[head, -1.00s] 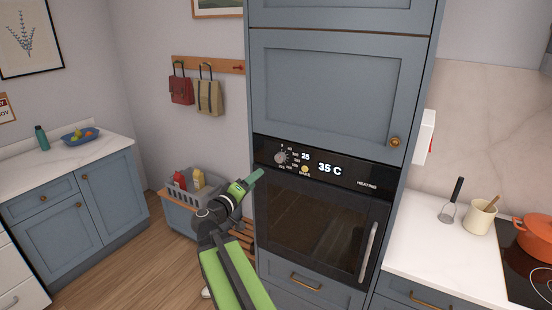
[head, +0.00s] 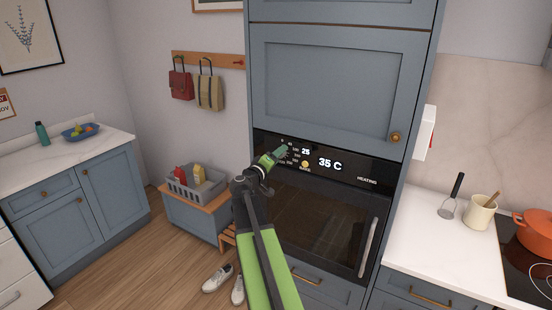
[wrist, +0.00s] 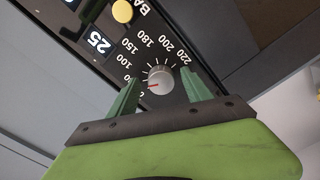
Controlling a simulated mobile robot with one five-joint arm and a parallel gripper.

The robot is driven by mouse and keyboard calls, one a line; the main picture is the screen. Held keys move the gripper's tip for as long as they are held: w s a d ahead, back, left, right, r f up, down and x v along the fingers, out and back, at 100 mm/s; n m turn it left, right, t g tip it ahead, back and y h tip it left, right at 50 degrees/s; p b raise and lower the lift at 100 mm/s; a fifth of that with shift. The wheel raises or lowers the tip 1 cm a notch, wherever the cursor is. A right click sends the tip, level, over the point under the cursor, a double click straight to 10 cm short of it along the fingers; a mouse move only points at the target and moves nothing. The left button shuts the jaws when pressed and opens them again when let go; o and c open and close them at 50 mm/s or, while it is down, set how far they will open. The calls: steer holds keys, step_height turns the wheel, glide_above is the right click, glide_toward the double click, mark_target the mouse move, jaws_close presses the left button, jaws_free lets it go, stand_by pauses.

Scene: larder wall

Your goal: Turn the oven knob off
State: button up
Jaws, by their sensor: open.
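The oven (head: 325,220) is built into a tall blue cabinet. Its black panel shows 25, 35 C and HEATING. In the wrist view the silver round knob (wrist: 160,80) sits between my two green fingers, with a visible gap on each side. Its red mark points to the low end of the scale, by the 0 and 50 labels. My gripper (head: 282,151) is open at the panel's left part and hides the knob in the head view.
A yellow BAKE button (wrist: 122,11) is close to the knob; it also shows in the head view (head: 305,164). The oven's vertical handle (head: 368,248) is at the right of the door. A grey crate (head: 198,187) stands on a bench to the left.

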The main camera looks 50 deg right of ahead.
jaws_close()
steer(key=shift+r+n, duration=0.1)
steer(key=shift+n, duration=3)
jaws_free()
steer(key=shift+s+d, duration=0.15)
